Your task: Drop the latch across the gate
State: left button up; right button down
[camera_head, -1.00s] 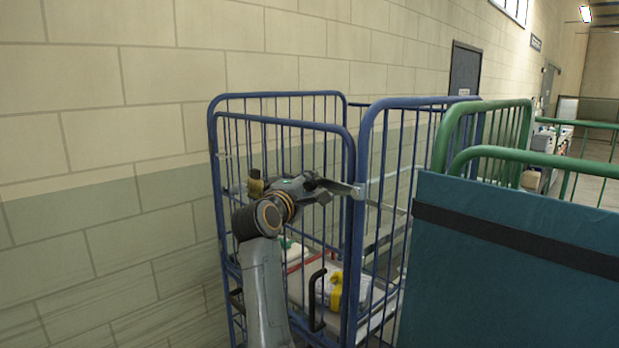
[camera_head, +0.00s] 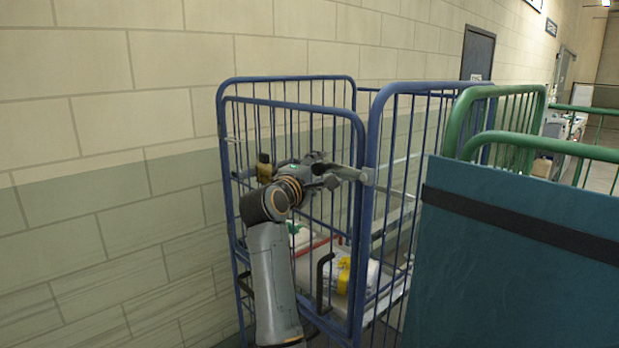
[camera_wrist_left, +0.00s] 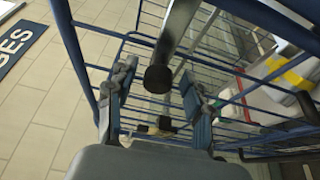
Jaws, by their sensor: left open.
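The gate (camera_head: 292,205) is the barred blue front panel of a cage trolley. It stands upright, with its right edge close to the trolley's side panel. The latch (camera_head: 352,174) is a grey bar at that edge. In the left wrist view it is a metal bar with a black round end (camera_wrist_left: 158,79). My left gripper (camera_head: 332,180) is at the gate's upper right. In the left wrist view its open fingers (camera_wrist_left: 158,92) are on either side of the bar's end, with gaps visible. I cannot tell whether anything touches. My right gripper is not in view.
White and yellow packages (camera_head: 342,272) lie inside the trolley. A green cage (camera_head: 515,100) and a teal panel with a black strap (camera_head: 520,255) stand close on the right. A block wall (camera_head: 100,150) runs behind. A floor mat (camera_wrist_left: 20,45) lies left in the wrist view.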

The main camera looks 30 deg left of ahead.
pick_arm(q)
jog(key=s, duration=1.1)
jog(key=shift+s+d, duration=0.25)
jog(key=shift+s, duration=0.05)
